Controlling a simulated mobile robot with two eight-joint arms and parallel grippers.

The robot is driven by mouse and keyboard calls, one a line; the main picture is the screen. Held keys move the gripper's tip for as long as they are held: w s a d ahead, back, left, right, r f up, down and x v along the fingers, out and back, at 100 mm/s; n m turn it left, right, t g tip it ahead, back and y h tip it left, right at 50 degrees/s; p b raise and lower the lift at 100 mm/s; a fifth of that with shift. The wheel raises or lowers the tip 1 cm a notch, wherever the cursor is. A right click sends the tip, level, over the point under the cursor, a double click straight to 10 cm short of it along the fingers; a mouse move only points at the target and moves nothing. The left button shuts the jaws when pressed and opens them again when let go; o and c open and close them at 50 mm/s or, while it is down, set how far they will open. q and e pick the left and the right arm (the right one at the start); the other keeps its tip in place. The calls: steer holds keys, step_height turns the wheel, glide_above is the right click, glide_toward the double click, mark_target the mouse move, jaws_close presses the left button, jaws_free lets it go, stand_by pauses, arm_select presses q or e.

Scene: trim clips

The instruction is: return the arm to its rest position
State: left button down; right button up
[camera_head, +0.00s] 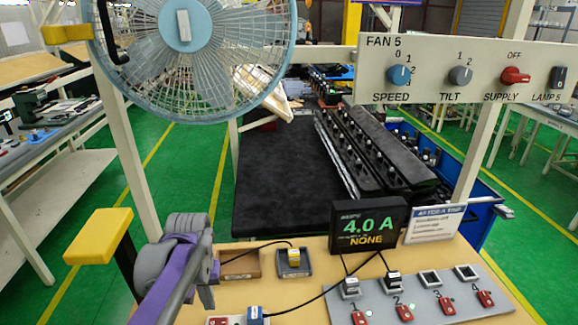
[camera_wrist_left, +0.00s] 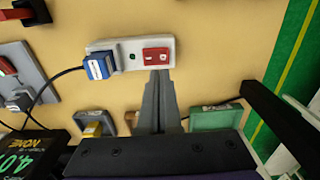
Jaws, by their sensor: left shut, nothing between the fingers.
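My left gripper (camera_head: 206,298) hangs over the near left part of the wooden bench top, with its purple and grey arm partly in front of it. In the left wrist view its fingers (camera_wrist_left: 160,85) are shut together and empty. They point toward the red switch (camera_wrist_left: 157,56) on a light power strip (camera_wrist_left: 131,47), which also holds a blue plug (camera_wrist_left: 97,66). I cannot tell whether the fingertips touch the strip. In the head view the strip's blue plug (camera_head: 255,316) shows at the bottom edge. My right gripper is not in view.
A yellow plug (camera_head: 293,258) sits in a grey holder beside a brown holder (camera_head: 240,265). A 4.0 A display (camera_head: 367,225), a sign (camera_head: 434,224) and a grey socket panel (camera_head: 430,307) stand right. A yellow-topped black post (camera_head: 98,236) is left; a fan (camera_head: 190,50) is above.

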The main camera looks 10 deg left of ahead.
arm_select(q)
steer(key=s+d+f+m+t, duration=0.1)
steer(key=s+d+f+t, duration=0.1)
steer(key=s, duration=0.2)
steer(key=s+d+f+t, duration=0.1)
steer(key=s+d+f, duration=0.1)
steer(key=s, duration=0.3)
steer(key=s+d+f+m+t, duration=0.1)
steer(key=s+d+f+t, duration=0.1)
steer(key=s, duration=0.2)
steer(key=shift+s+d+m+t, duration=0.15)
steer(key=shift+d+m+t, duration=0.15)
steer(key=shift+d, duration=0.05)
steer(key=shift+r, duration=0.1)
